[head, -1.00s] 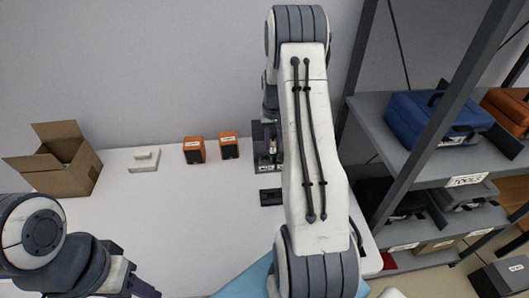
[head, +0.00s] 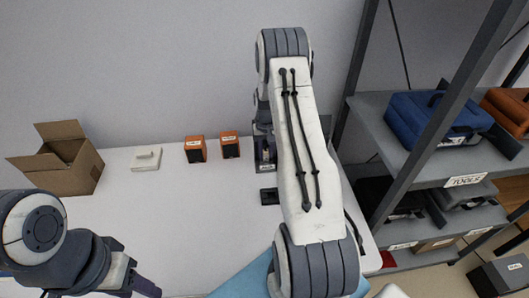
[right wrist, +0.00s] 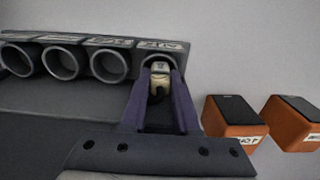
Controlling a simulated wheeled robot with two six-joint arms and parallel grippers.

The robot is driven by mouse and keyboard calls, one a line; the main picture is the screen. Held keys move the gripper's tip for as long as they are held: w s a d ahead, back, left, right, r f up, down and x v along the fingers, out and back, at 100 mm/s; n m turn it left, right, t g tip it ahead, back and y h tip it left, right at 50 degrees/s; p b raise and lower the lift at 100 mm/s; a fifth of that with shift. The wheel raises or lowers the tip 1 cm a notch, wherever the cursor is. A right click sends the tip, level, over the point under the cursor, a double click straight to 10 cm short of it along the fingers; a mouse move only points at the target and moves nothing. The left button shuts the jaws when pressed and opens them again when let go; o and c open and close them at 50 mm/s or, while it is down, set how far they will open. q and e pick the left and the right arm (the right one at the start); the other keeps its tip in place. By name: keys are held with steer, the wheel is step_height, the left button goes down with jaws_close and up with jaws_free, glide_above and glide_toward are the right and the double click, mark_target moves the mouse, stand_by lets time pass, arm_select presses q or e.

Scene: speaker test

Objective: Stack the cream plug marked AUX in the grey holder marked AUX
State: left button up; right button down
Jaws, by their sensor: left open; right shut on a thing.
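In the right wrist view, my right gripper (right wrist: 160,92) is shut on the cream plug (right wrist: 160,68), between its two purple fingers. The plug is at the rightmost opening of a dark grey row of ring-shaped holders; the grey holder (right wrist: 160,45) there has an upside-down label that seems to read AUX. The plug overlaps that opening; I cannot tell how deep it sits. In the head view my right arm hides most of the row and the right gripper; one end of the row's grey block (head: 265,168) shows. My left gripper (head: 148,288) is open and empty at the lower left.
Two orange-and-black speakers (head: 195,149) (head: 229,145) stand left of the holders. A white block (head: 146,158) and an open cardboard box (head: 62,165) are farther left. A small black item (head: 269,196) lies in front. The table's middle is clear. A shelf rack (head: 375,125) stands at right.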

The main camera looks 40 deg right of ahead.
mark_target(266, 150)
steer(key=shift+s+f, duration=0.1)
steer(key=shift+f, duration=0.35)
steer(key=c, duration=0.7)
jaws_free()
steer(key=shift+o, duration=0.2)
steer(key=shift+r, duration=0.35)
step_height(266, 150, up, 11)
steer(key=b, duration=0.1)
steer(key=s+a+r+n, duration=0.15)
steer(key=a+r, duration=0.25)
steer(key=a, duration=0.6)
steer(key=a+r+n, duration=0.3)
steer(key=a+r, duration=0.1)
steer(key=a, duration=0.7)
steer(key=s+a+r+n, duration=0.3)
steer(key=s+a+n, duration=0.3)
steer(key=s+a, duration=0.85)
steer(key=s+a+n+y, duration=0.1)
steer(key=s+a+n, duration=0.2)
steer(key=s, duration=0.8)
steer(key=shift+s+f, duration=0.35)
